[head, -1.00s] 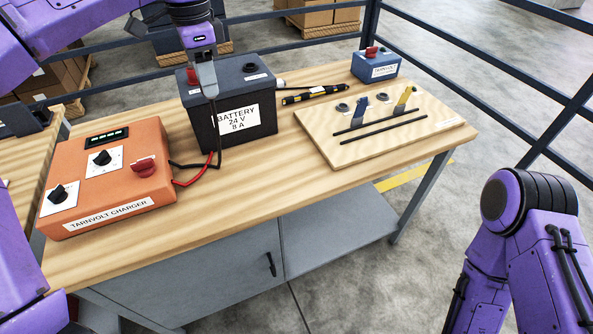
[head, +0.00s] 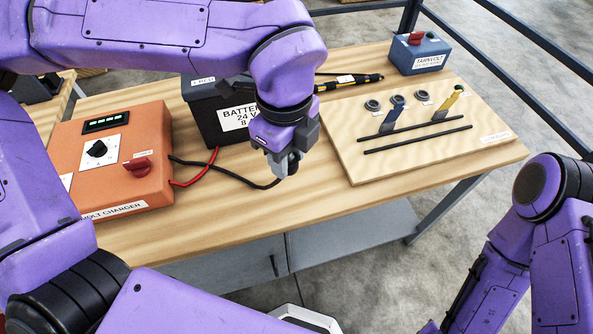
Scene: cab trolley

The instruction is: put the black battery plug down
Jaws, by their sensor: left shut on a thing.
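My left gripper (head: 286,164) is shut on the black battery plug, which is mostly hidden by the fingers. It is over the table, in front of the battery's right side. A black cable (head: 232,174) runs from the charger to the gripper. The black battery (head: 203,116), labelled 24 V, stands behind, partly hidden by my left arm. A red cable (head: 196,182) runs from the charger up toward the battery; its far end is hidden. The orange charger (head: 115,170) stands at the left of the table. My right arm is at the right edge, with its gripper out of view.
A wooden board (head: 420,155) with slots, round sockets and blue and yellow levers lies right of the gripper. A small blue box (head: 425,58) stands behind it. A dark rod (head: 350,82) lies near the back. Bare wooden tabletop (head: 315,205) shows in front of the gripper.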

